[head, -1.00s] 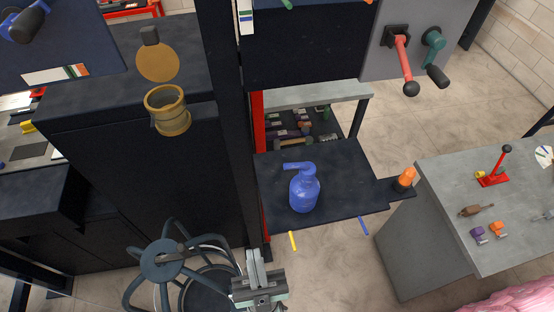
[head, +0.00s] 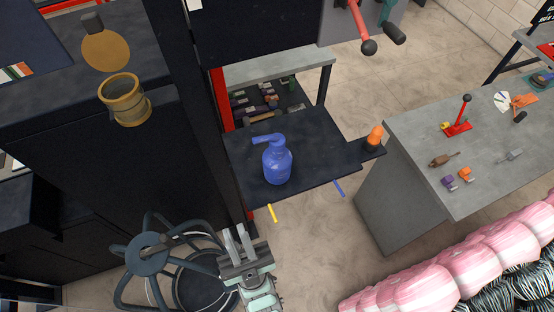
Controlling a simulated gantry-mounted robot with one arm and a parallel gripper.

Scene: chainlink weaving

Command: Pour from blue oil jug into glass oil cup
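The blue oil jug (head: 277,160) stands upright on a dark shelf (head: 320,150) right of a black column, its spout pointing left. The oil cup (head: 125,100) is amber and round, fixed on the dark machine at upper left, with its round lid (head: 106,50) raised above it. My gripper (head: 237,236) is at the lower middle, below and left of the jug and apart from it. Its two fingers point up with a gap between them, and nothing shows between them.
A dark handwheel (head: 148,254) stands left of my gripper. An orange-topped bottle (head: 374,138) sits on the shelf's right extension. A grey workbench (head: 410,160) with tools stands at right. Large pink rolls (head: 480,255) fill the lower right. Yellow and blue handles jut from the shelf's front.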

